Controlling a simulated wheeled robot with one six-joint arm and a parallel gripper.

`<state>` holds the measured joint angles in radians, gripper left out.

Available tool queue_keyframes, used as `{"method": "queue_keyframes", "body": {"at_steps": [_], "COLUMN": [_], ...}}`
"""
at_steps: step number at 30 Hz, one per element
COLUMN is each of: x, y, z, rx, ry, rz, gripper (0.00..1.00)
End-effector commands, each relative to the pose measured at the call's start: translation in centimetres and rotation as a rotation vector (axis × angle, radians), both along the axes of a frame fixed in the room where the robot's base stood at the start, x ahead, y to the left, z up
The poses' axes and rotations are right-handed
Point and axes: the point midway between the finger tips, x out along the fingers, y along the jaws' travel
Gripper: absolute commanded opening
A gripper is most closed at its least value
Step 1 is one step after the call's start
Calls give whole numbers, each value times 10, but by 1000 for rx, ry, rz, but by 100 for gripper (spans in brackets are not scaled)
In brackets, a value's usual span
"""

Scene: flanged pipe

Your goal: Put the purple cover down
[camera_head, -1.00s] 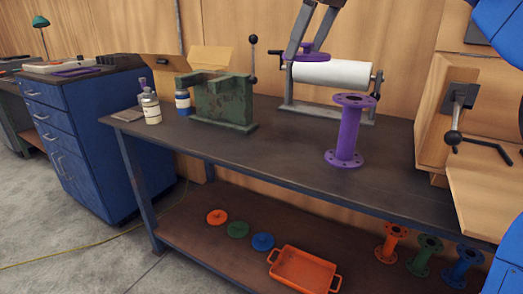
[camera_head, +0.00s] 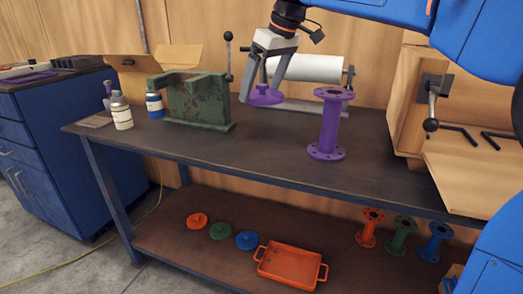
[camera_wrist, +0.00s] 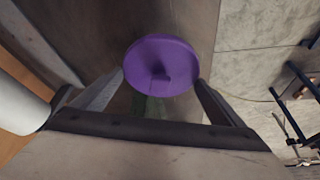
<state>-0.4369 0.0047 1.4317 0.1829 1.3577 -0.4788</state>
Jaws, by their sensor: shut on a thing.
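The purple cover (camera_head: 265,97) is a flat disc with a small knob on top. My gripper (camera_head: 262,82) is shut on it and holds it above the bench top, left of the purple flanged pipe. In the wrist view the purple cover (camera_wrist: 160,66) lies between the two fingers, with part of the green vise hidden below it. The purple flanged pipe (camera_head: 329,128) stands upright on the dark bench (camera_head: 230,158), its upper flange uncovered.
A green vise (camera_head: 197,100) stands to the left, with bottles (camera_head: 121,112) beyond it. A white paper roll (camera_head: 305,68) is behind the gripper. A wooden box (camera_head: 410,100) is at right. Bench top in front of the vise is clear.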

Motion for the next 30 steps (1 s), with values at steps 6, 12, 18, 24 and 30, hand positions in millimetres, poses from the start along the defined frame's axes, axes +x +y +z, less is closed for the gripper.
{"method": "queue_keyframes", "body": {"at_steps": [6,12,18,24,30], "x": [-4,-5,-5,-5,-5], "y": [-4,-5,-5,-5,-5], "z": [-41,-66,-97,-110,-132], "rx": [-1,-3,-2,-1,-2], "ry": [-1,-1,-2,-2,-1], "rz": [-58,-72,-72,-72,-71], "gripper": [71,71,71,71,71]}}
